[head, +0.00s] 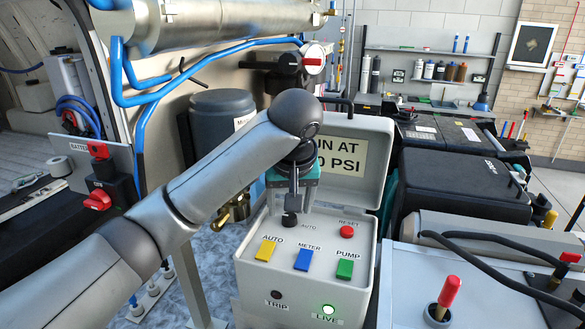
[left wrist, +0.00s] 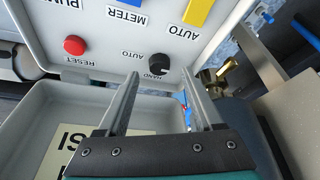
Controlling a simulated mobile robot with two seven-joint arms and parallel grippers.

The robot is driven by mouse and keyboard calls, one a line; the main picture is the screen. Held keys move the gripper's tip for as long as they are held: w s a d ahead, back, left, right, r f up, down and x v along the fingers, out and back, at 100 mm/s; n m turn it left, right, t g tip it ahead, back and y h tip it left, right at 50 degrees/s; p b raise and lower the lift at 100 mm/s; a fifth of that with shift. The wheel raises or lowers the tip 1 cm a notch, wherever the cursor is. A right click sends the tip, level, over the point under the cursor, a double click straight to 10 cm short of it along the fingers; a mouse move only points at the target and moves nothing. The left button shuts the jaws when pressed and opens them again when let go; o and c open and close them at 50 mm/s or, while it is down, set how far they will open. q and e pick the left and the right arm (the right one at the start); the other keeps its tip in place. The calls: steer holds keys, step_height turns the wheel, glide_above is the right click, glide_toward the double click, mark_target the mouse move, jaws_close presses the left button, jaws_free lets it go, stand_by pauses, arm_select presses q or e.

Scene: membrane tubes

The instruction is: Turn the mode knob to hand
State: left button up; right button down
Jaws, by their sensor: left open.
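The mode knob is a small black round knob (head: 290,221) on the sloped face of a white control box (head: 250,279). In the left wrist view the knob (left wrist: 158,62) has HAND printed below it and AUTO to its left, upside down. Which label its pointer faces is too small to tell. My left gripper (head: 292,205) is just above the knob, pointing down. In the left wrist view its open fingers (left wrist: 160,74) stand on either side of the knob; contact cannot be told. My right gripper is not in view.
The box also bears a red RESET button (head: 347,231), yellow AUTO (head: 266,250), blue METER (head: 303,259) and green PUMP (head: 345,269) switches, and a lit LIVE lamp (head: 328,309). Its raised lid (head: 368,146) stands behind my gripper. A brass valve (left wrist: 222,76) is nearby.

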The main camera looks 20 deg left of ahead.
arm_select(q)
steer(key=v, duration=1.2)
steer(key=shift+r, duration=0.2)
steer(key=shift+s, duration=0.1)
